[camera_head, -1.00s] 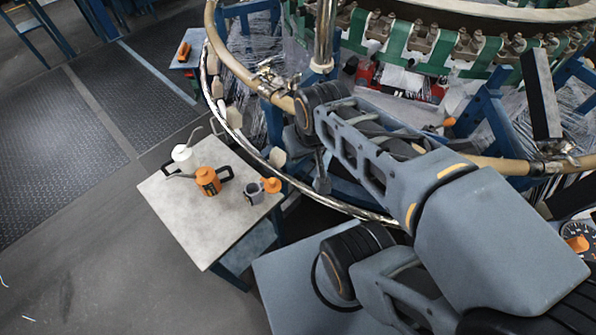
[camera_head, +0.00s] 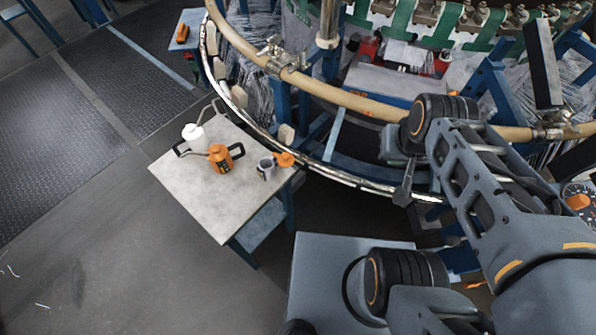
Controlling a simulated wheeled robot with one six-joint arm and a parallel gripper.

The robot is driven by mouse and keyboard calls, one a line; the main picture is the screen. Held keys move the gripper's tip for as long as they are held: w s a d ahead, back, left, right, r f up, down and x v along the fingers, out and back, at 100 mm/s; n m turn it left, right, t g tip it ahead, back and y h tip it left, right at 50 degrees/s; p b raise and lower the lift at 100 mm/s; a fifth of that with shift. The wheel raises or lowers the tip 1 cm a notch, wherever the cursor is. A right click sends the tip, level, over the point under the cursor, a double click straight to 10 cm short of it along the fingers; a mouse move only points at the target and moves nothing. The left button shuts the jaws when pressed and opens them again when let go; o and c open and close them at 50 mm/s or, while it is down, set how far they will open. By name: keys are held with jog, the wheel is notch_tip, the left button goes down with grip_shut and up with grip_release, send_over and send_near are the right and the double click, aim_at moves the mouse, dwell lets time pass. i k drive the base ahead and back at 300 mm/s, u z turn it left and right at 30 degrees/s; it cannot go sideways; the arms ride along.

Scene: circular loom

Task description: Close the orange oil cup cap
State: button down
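A small grey oil cup (camera_head: 266,169) stands near the right corner of a pale-topped table. Its orange cap (camera_head: 285,159) is at the cup's right side, off the mouth, so the cup looks open. Whether a hinge joins them is too small to tell. My gripper (camera_head: 403,194) hangs from my arm's wrist, well to the right of the cup and apart from it, in front of the loom's ring. It shows small, dark and narrow, and its finger opening cannot be made out. I see nothing held in it.
On the table (camera_head: 215,208) stand an orange oil can (camera_head: 221,158) and a white can (camera_head: 194,136), left of the cup. The loom's tan ring (camera_head: 350,101) and a lower metal rail (camera_head: 345,183) curve behind and right of the table. Its front is bare.

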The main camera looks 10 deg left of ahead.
aim_at(285, 159)
jog(key=k, duration=0.45)
jog(key=u, duration=1)
jog(key=i, duration=0.5)
jog(key=u, duration=0.05)
